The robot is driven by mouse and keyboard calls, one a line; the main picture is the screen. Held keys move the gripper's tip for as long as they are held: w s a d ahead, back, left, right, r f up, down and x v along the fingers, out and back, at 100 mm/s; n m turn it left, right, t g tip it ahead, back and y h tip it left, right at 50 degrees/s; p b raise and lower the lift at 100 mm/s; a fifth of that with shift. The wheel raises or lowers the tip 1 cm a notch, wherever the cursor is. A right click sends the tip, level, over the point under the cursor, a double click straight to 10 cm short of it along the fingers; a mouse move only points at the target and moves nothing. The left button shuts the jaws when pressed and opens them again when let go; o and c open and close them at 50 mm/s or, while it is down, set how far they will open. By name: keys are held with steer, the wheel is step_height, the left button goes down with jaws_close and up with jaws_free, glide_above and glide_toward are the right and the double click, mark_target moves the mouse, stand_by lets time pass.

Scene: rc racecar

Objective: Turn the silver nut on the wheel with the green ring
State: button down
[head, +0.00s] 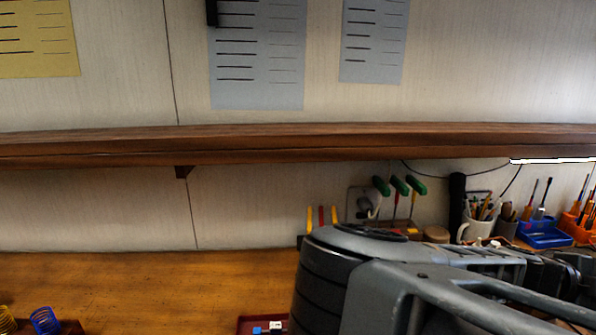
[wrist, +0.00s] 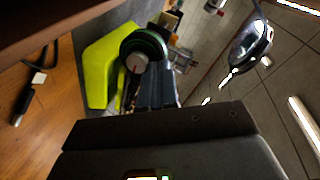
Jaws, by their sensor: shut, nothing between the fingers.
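In the wrist view, a dark wheel with a green ring (wrist: 158,39) stands beyond my gripper. The silver nut (wrist: 136,64) is a pale round piece with a red mark at the wheel's middle. My gripper (wrist: 158,68) is shut and empty, its dark fingers pointing towards the wheel. In the picture, the fingertips lie just right of the nut and overlap the wheel's lower right part; I cannot tell whether they touch. In the head view, neither the wheel nor my gripper shows.
A bright yellow-green part (wrist: 97,70) lies left of the wheel. A wooden bench (head: 140,285) runs under a shelf (head: 300,141). Blue and yellow coils sit at the lower left, and tools, a mug (head: 474,231) and a blue bin (head: 543,235) stand at the back right.

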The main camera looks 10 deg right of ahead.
steer(key=shift+f, duration=0.35)
stand_by(0.6)
steer(key=shift+w+f+b, duration=0.5)
steer(key=shift+w+b, duration=0.1)
steer(key=shift+w, duration=0.1)
steer(key=f+v, duration=0.1)
steer(key=v, duration=0.5)
steer(key=shift+r+p, duration=0.3)
steer(key=shift+p, duration=0.1)
stand_by(0.4)
